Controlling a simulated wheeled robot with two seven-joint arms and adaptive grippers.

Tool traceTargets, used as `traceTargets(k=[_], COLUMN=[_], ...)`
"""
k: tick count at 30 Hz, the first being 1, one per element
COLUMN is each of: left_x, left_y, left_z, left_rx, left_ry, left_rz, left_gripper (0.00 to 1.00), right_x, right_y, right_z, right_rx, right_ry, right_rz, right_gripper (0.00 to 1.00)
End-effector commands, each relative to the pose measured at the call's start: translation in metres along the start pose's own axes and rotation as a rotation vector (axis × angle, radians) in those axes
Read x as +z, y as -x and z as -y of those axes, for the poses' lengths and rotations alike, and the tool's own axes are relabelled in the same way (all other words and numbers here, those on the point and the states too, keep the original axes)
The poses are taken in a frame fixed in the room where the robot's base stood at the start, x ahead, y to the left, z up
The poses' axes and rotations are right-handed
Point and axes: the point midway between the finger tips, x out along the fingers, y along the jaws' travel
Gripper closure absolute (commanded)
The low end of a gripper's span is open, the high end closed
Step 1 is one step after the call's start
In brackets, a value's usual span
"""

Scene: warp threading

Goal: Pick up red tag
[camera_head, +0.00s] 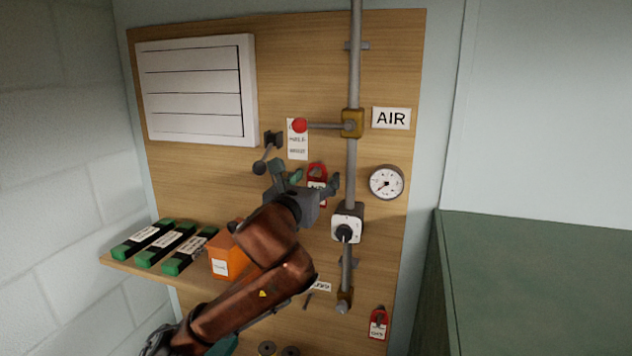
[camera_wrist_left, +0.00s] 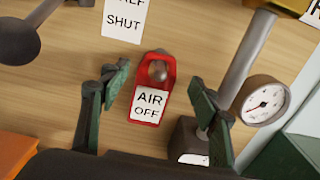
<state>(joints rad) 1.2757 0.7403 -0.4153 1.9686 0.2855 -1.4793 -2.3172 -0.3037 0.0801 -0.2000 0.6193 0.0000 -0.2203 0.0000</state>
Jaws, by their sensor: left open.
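A red tag (camera_head: 317,170) hangs on the wooden board, partly hidden behind my left gripper. In the left wrist view the red tag (camera_wrist_left: 170,82) hangs from a round peg and carries a white label reading "AIR OFF". My left gripper (camera_head: 306,179) is open in front of it. In the left wrist view the two fingers of my left gripper (camera_wrist_left: 160,88) stand apart on either side of the tag, with board visible between each finger and the tag. A second red tag (camera_head: 378,324) hangs at the lower right of the board. My right gripper is not in view.
A vertical pipe (camera_head: 354,70) with a red-knobbed lever (camera_head: 300,125) and a gauge (camera_head: 386,182) runs right of the tag. A dark lever (camera_head: 262,165) sits to its left. A shelf (camera_head: 122,262) holds green-ended blocks and an orange box (camera_head: 226,256).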

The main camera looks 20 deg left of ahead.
Motion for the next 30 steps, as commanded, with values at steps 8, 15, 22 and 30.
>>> traceTargets(k=[8,15,22,30], left_x=[-0.0008,-0.0012,-0.0010,-0.0008], left_y=[-0.0145,-0.0139,-0.0136,-0.0135], left_z=[-0.0030,-0.0038,-0.0044,-0.0043], left_rx=[0.004,0.005,0.006,0.006], left_ry=[0.000,0.000,0.000,0.000], left_rz=[0.000,0.000,0.000,0.000], left_gripper=[0.44,0.52,0.68,0.81], right_x=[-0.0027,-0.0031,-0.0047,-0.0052], right_y=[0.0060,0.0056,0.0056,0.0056], right_z=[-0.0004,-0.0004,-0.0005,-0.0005], right_rx=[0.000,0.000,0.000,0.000], right_ry=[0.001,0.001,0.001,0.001], right_rz=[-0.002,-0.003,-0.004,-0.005], right_gripper=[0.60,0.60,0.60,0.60])
